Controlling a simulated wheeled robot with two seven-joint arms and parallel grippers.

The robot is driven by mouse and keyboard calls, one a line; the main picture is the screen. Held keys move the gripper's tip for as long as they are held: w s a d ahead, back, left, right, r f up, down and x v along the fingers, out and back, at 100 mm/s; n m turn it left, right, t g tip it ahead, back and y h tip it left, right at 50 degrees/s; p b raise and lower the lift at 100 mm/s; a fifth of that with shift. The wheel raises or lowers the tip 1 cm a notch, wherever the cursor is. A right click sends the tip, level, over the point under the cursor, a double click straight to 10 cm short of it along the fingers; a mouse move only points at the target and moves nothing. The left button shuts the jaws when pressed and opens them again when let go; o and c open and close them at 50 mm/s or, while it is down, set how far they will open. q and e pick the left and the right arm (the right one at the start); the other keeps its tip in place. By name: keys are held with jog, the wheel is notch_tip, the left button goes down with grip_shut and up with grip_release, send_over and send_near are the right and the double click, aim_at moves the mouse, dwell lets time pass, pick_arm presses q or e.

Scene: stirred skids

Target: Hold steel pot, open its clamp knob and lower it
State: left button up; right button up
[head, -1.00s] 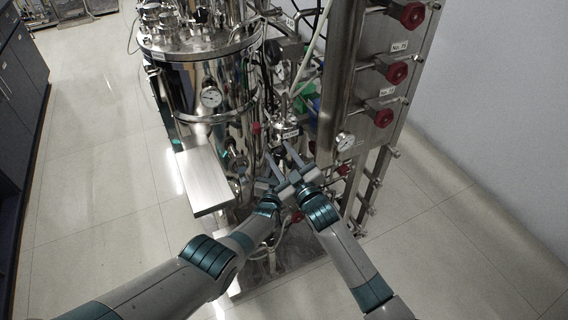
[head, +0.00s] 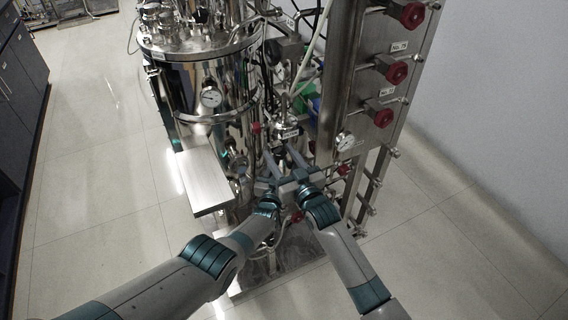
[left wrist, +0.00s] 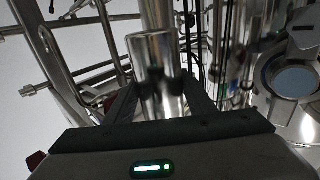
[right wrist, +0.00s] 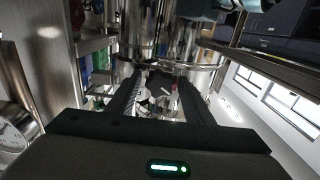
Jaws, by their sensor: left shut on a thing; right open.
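The steel pot (head: 287,130) is a small shiny vessel with a label, among pipes between the large tank and the valve panel in the head view. My right gripper (head: 278,151) is open, with its two fingers spread just below the pot. The right wrist view shows the open fingers (right wrist: 160,82) with nothing clearly held between them. My left gripper (head: 268,194) is partly behind the right one, so its fingertips are hidden in the head view. In the left wrist view, its fingers are shut on a shiny steel cylinder (left wrist: 156,62), which appears to be the pot.
The large steel tank (head: 215,110) with a gauge stands at left, with a flat metal shelf (head: 205,181) in front. The valve panel (head: 375,85) with red knobs is at right. Pipes and hoses crowd around the grippers. The floor (head: 100,200) at left is clear.

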jog(key=m, duration=0.5)
dwell(0.3)
jog(key=c, duration=0.7)
jog(key=shift+n, duration=0.3)
